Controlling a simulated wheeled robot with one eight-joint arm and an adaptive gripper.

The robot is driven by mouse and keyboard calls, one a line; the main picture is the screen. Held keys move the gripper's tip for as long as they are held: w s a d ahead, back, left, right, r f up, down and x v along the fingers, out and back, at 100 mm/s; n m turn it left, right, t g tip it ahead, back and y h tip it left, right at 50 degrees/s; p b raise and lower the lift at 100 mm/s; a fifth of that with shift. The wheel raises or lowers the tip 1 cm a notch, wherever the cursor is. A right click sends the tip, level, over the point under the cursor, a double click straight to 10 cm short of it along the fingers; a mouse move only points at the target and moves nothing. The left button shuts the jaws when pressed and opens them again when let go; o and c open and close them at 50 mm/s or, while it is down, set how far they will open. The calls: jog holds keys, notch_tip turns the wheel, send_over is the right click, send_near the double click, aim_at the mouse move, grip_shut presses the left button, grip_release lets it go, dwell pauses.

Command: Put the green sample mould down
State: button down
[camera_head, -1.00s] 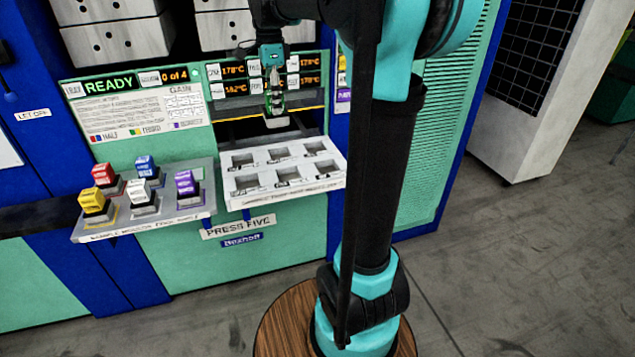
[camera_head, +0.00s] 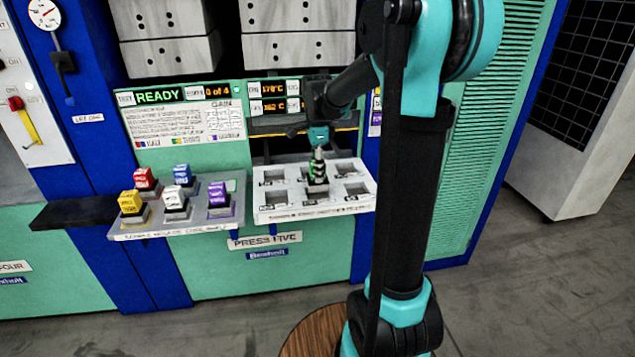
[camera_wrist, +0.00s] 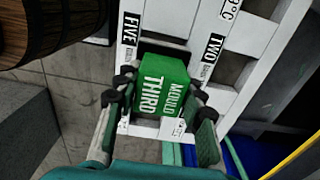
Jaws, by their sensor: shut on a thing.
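The green sample mould (camera_wrist: 160,88), lettered "MOULD THIRD", is between the two fingers of my gripper (camera_wrist: 158,108) in the wrist view. The fingers are shut on its sides. In the head view my gripper (camera_head: 318,172) points down at the middle of the white six-pocket tray (camera_head: 318,210). There the mould is small and mostly hidden by the fingers, at the front middle pocket. The tray also shows in the wrist view (camera_wrist: 195,40), with labels "FIVE" and "TWO" either side of the mould. I cannot tell whether the mould touches the pocket floor.
A grey rack (camera_head: 160,234) left of the tray holds several coloured moulds: red, blue, yellow, white and purple. The press front with its "READY" display (camera_head: 158,95) stands behind. The tray's other pockets look empty.

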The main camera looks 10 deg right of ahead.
jog(key=shift+f, duration=2.25)
jog(key=shift+f, duration=0.1)
jog(key=c, duration=0.9)
grip_release()
notch_tip(320, 180, up, 12)
jog(key=shift+s, duration=0.1)
jog(key=s+d+f+n+t, duration=0.1)
jog(key=s+f+n, duration=0.5)
jog(key=s, duration=0.1)
jog(key=s+d+f+n+t, duration=0.1)
jog(key=s+f+n, duration=0.5)
jog(key=s, duration=0.1)
jog(key=s+d+f+n+t, duration=0.2)
jog(key=s+f+n, duration=0.4)
jog(key=s+f, duration=0.1)
jog(key=shift+s+f, duration=0.1)
jog(key=shift+s, duration=0.35)
